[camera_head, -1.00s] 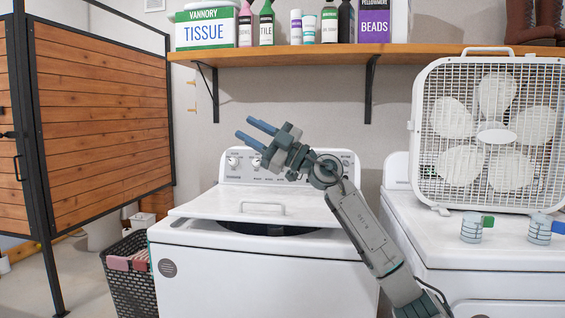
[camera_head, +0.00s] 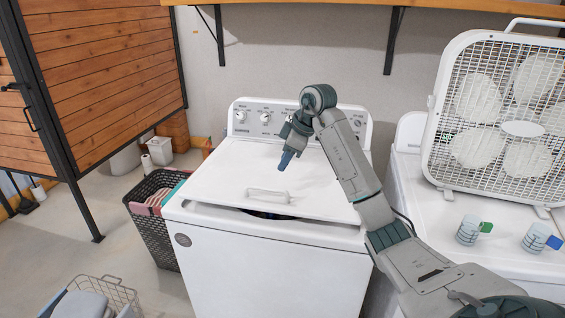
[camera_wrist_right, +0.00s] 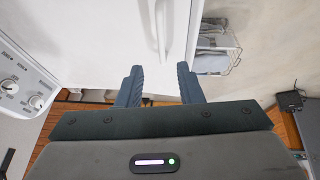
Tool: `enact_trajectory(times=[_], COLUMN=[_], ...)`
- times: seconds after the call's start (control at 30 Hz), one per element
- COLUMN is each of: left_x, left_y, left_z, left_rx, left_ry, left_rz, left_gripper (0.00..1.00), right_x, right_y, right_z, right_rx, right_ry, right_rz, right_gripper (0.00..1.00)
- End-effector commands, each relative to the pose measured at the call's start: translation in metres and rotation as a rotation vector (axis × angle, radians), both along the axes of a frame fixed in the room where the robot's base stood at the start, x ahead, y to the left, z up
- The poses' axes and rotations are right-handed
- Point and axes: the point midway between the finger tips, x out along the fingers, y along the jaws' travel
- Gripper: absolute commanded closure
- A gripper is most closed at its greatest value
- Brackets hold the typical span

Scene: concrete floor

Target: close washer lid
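The white washer (camera_head: 270,265) stands in the middle of the head view. Its lid (camera_head: 225,178) lies nearly flat, with a narrow dark gap under its front edge near the handle (camera_head: 268,195). My right gripper (camera_head: 287,161) is over the lid behind the handle, with its blue fingers pointing down. In the right wrist view its two fingers (camera_wrist_right: 160,85) are apart with nothing between them. The lid (camera_wrist_right: 95,35) and handle (camera_wrist_right: 160,28) show beyond the fingertips. I cannot tell whether the fingers touch the lid. My left gripper is not in view.
A box fan (camera_head: 505,120) and two small cups stand on the white machine (camera_head: 450,270) at right. A dark laundry basket (camera_head: 150,228) stands close to the washer's left side. A wire basket (camera_head: 115,295) is on the floor at front left. A wall shelf (camera_head: 330,3) runs above.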

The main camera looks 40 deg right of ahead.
Motion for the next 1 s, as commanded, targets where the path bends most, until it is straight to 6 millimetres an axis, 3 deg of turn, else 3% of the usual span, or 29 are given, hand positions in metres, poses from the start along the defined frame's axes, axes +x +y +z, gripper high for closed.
enact_trajectory(times=[0.1,0.37,0.4,0.7,1.0], left_x=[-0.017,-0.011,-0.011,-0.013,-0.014], left_y=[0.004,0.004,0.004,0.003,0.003], left_z=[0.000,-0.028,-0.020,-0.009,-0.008], left_rx=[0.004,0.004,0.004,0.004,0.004], left_ry=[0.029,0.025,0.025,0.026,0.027], left_rz=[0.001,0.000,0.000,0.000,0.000], left_gripper=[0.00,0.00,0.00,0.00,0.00], right_x=[-0.002,0.007,0.010,0.028,0.034], right_y=[0.000,0.005,0.007,0.016,0.019], right_z=[-0.003,-0.035,-0.038,-0.084,-0.100], right_rx=[-0.007,-0.006,-0.006,-0.006,-0.008], right_ry=[0.034,0.034,0.038,0.036,0.032], right_rz=[-0.020,-0.021,-0.020,-0.019,-0.020], right_gripper=[0.67,0.67,0.67,0.67,0.67])
